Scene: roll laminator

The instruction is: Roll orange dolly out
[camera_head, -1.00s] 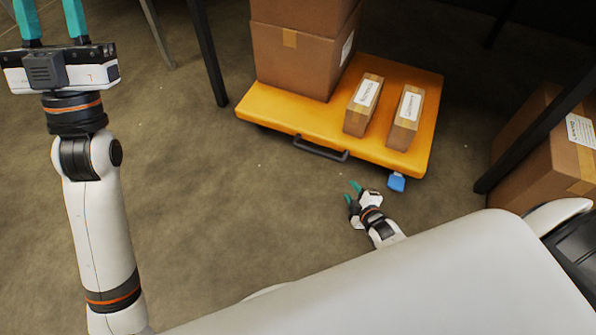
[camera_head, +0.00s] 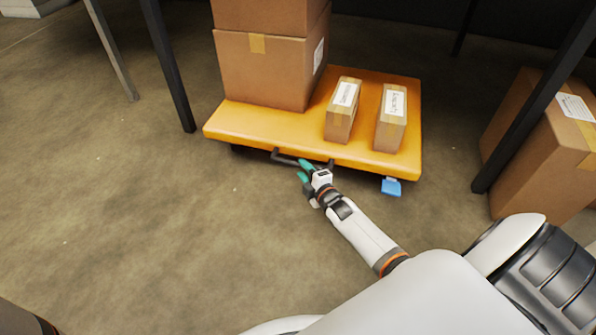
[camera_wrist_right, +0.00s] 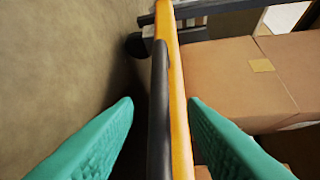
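The orange dolly (camera_head: 265,124) stands on the floor under a table, carrying boxes. A dark handle (camera_head: 283,157) runs along its near edge. My right gripper (camera_head: 303,170) is open at this handle, with teal fingers. In the right wrist view the handle (camera_wrist_right: 158,110) and the dolly's orange edge (camera_wrist_right: 177,70) run between the two spread fingers, neither clearly touched. A blue pedal (camera_head: 391,187) sticks out below the dolly's near right corner.
A large carton (camera_head: 262,70) and two small boxes (camera_head: 342,110) (camera_head: 391,118) rest on the dolly. Dark table legs (camera_head: 167,65) (camera_head: 535,100) stand on either side. Another carton (camera_head: 515,120) is at right.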

